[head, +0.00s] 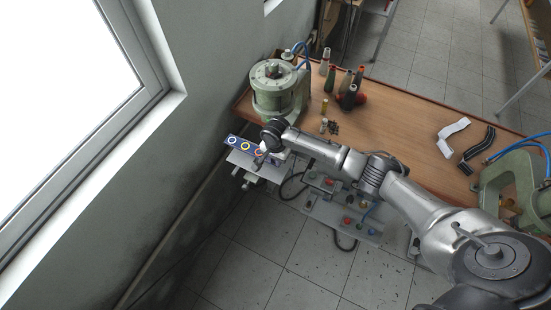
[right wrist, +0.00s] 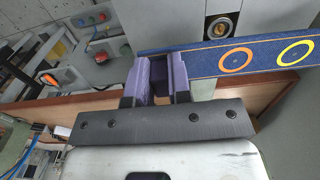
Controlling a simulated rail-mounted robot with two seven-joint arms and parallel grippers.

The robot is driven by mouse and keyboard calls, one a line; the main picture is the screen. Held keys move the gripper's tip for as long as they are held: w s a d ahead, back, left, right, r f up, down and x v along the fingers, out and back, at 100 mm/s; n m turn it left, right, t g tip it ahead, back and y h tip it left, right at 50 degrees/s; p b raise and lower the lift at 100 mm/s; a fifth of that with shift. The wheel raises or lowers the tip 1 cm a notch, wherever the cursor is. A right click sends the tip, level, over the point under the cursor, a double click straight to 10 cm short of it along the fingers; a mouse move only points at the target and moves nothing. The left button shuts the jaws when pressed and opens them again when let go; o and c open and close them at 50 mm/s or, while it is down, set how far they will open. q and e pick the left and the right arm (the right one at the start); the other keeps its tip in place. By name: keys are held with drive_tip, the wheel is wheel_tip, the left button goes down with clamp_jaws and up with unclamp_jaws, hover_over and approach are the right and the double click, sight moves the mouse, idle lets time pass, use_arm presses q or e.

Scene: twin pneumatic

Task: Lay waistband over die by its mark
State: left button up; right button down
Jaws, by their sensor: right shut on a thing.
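The waistband is a dark blue strip (head: 238,144) with coloured rings, held out flat at the left end of the bench. In the right wrist view the strip (right wrist: 205,62) shows an orange ring and a yellow ring. My right gripper (right wrist: 160,78) is shut on the strip near its left end in that view, and the ringed part sticks out to the right. My left gripper is out of view.
A green press (head: 281,88) stands behind the strip, and another green press (head: 518,178) is at the right. Several thread cones (head: 346,84) stand on the bench (head: 400,110). A wall is close at left.

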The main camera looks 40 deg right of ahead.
sight(275, 169)
drive_tip(key=shift+a+r+p, duration=0.15)
drive_tip(key=shift+p, duration=0.65)
wheel_tip(275, 169, down, 3)
drive_tip(key=shift+f+b, duration=0.15)
drive_tip(key=shift+b, duration=0.7)
drive_tip(key=shift+f, duration=0.7)
idle(0.3)
